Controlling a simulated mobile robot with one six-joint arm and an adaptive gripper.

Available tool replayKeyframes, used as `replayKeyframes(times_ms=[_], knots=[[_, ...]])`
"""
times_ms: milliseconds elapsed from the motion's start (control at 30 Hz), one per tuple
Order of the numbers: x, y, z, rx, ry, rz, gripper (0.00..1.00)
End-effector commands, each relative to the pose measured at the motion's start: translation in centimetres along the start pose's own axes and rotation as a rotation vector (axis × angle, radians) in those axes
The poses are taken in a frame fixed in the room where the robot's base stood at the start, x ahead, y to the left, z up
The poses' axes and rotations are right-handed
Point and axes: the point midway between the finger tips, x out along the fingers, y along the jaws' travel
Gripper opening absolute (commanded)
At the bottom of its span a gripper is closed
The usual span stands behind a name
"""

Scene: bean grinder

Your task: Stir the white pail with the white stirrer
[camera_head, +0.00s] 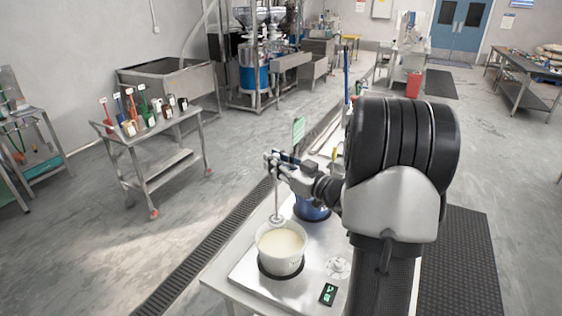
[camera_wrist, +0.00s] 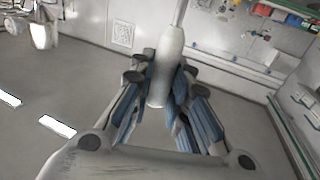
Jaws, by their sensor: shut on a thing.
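The white pail (camera_head: 281,262) stands upright on the steel tabletop in the head view and holds a pale cream-coloured content. The white stirrer (camera_head: 276,209) hangs roughly upright from my gripper (camera_head: 272,160). Its round lower end shows near the pail's back left rim; I cannot tell whether it is inside the pail or just above it. My gripper is above and behind the pail, shut on the stirrer's handle. In the wrist view the pale handle (camera_wrist: 166,70) sits between the blue-padded fingers (camera_wrist: 160,105). The pail does not show there.
A blue container (camera_head: 312,209) stands right behind the pail, partly hidden by my arm. The steel table (camera_head: 240,272) has a small dark display (camera_head: 328,293) at the front. A cart (camera_head: 160,135) with several coloured tools stands at the left. A floor drain (camera_head: 200,252) runs left of the table.

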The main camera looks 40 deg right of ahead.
Motion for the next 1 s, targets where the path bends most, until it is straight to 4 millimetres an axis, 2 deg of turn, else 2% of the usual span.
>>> replayKeyframes(times_ms=[100,367,1000], knots=[[-0.9,1.0,0.1,0.0,0.001,0.001,0.0],[-1.0,1.0,1.1,0.0,0.002,0.0,0.0],[-0.9,1.0,7.4,-0.001,0.002,0.001,0.0]])
